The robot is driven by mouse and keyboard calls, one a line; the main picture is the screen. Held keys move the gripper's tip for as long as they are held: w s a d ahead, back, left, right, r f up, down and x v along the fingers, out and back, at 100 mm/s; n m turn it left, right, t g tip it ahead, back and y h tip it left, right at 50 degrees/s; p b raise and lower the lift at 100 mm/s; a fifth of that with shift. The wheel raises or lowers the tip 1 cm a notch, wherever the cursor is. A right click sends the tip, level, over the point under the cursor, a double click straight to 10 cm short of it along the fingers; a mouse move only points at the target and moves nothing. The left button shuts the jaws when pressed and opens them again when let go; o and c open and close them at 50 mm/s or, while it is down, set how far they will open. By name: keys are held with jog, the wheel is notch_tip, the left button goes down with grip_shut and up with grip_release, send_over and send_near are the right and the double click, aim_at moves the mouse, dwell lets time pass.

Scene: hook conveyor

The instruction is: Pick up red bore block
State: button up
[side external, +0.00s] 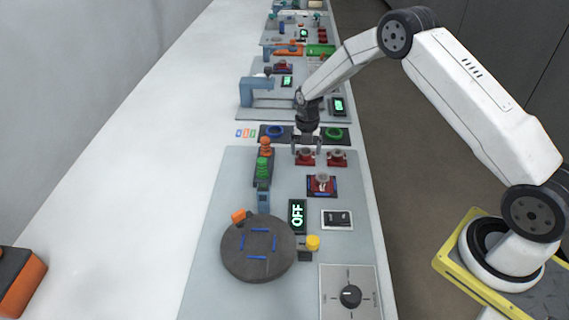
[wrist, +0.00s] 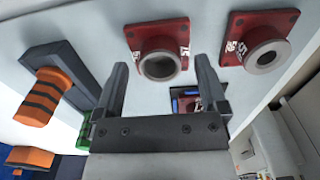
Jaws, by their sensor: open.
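Three red blocks with round grey bores stand on the grey work plate. In the side view one is at the back left (side external: 304,160), one at the back right (side external: 337,157), and one nearer, with blue under its edge (side external: 321,187). My gripper (side external: 306,146) is just above the back left block, open and empty. In the wrist view that block (wrist: 152,34) shows beyond and between my open fingers (wrist: 162,68), its bore facing the camera. Another red block (wrist: 262,24) is outside the right finger. A third (wrist: 186,104) is partly hidden by that finger.
Orange (side external: 265,145) and green (side external: 263,167) ribbed pieces stand left of the blocks. A dark strip with blue (side external: 274,132) and green (side external: 335,134) rings lies behind.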

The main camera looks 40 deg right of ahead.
jog(key=shift+f, duration=0.7)
jog(key=c, duration=1.2)
jog(key=shift+r, duration=0.15)
jog(key=shift+r, duration=0.8)
jog(key=shift+s+a+r, duration=0.3)
jog(key=shift+s+r, duration=1.55)
jog(key=shift+s, duration=0.45)
jog(key=shift+s+a+r, duration=0.25)
jog(key=shift+s+r, duration=1.65)
jog(key=shift+s, duration=0.45)
jog(key=shift+s+a+r, duration=0.3)
jog(key=shift+s+r, duration=1.55)
jog(key=shift+s, duration=0.45)
